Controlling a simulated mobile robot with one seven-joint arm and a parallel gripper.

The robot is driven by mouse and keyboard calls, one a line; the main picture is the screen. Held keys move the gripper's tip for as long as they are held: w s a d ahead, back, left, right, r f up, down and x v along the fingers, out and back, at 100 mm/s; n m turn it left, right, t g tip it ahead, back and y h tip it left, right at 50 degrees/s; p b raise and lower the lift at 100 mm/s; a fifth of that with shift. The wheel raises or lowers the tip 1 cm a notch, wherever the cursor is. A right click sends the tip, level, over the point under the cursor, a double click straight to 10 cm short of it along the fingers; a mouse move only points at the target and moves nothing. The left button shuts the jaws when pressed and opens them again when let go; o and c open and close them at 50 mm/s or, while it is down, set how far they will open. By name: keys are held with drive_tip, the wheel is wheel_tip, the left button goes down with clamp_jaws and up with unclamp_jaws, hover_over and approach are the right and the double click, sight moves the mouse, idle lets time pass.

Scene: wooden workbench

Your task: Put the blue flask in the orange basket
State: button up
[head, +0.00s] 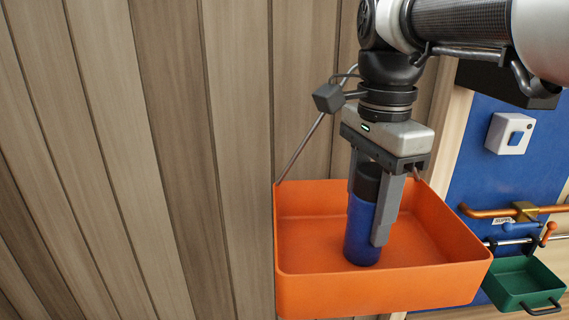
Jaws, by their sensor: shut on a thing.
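The blue flask (362,226) has a dark cap and is upright in the head view. My gripper (370,240) points down and is shut on the flask, with one finger on each side of it. The flask is within the outline of the orange basket (378,292), in front of its inner back wall. I cannot tell whether the flask's base touches the basket floor. The basket is open at the top and looks otherwise empty.
Wooden planks (130,170) fill the left side. At the right are a blue panel (500,180) with a white switch box (510,133), a copper-coloured pipe (490,213) and a small green basket (525,283). A thin rod (303,146) rises behind the orange basket.

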sight(376, 169)
drive_tip(key=o, duration=1.3)
drive_tip(key=shift+f, duration=0.1)
wheel_tip(376, 169, up, 12)
drive_tip(key=shift+r+p, duration=0.2)
drive_tip(key=shift+p, duration=0.5)
